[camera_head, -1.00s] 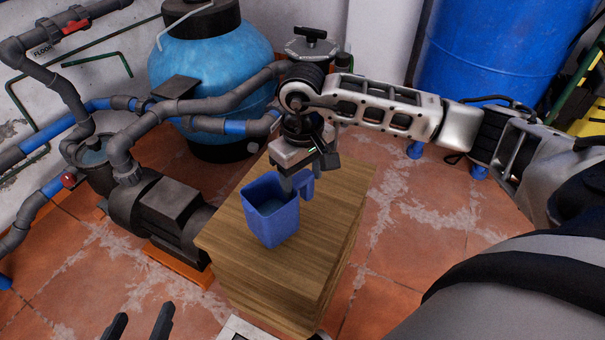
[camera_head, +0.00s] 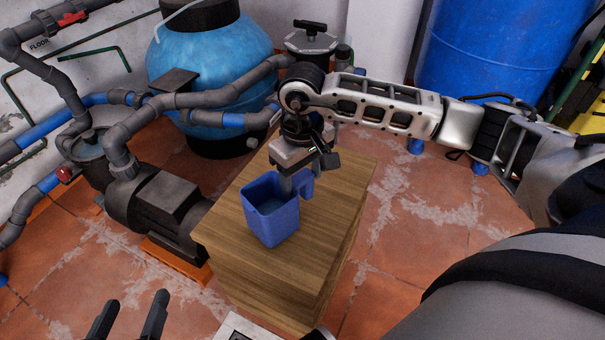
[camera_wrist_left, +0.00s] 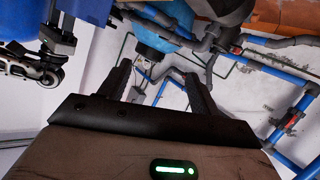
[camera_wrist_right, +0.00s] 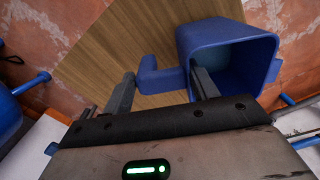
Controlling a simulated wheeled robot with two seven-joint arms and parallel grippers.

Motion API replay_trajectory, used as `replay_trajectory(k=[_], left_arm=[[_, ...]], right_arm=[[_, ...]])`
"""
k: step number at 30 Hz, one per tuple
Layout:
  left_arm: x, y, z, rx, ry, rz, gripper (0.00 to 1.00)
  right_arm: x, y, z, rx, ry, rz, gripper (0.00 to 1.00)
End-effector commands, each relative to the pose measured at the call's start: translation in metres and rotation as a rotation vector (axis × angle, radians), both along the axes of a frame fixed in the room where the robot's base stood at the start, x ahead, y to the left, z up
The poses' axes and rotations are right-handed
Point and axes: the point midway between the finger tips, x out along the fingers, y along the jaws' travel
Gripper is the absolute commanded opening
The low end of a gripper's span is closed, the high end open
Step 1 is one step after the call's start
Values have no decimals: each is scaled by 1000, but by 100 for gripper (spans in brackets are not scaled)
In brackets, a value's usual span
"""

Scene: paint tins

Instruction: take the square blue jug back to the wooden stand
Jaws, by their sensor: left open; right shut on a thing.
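The square blue jug (camera_head: 271,222) is upright at the wooden stand (camera_head: 235,244), over its top near the left edge. It looks to rest on the top, but I cannot tell for sure that its base touches. My right gripper (camera_head: 294,180) reaches down at the jug's rear right side. In the right wrist view the gripper (camera_wrist_right: 163,85) is shut on the jug (camera_wrist_right: 228,38), with one finger inside the jug and the other at its handle. My left gripper (camera_head: 128,314) is open and empty at the bottom left, away from the stand; its fingers also show in the left wrist view (camera_wrist_left: 160,85).
A black pump (camera_head: 165,208) with grey pipes stands left of the stand. A blue tank (camera_head: 207,75) is behind it, and a large blue barrel (camera_head: 490,50) is at the back right. Tiled floor (camera_head: 410,230) is clear right of the stand.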

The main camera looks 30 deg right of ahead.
Motion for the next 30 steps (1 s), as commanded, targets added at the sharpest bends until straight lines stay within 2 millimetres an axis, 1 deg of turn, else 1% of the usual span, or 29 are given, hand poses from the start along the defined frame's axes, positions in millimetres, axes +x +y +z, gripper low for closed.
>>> replay_trajectory(k=[30], left_arm=[[0,-1,-23,3,-2,-1,63]], right_arm=[[0,0,-22,1,-2,0,0]])
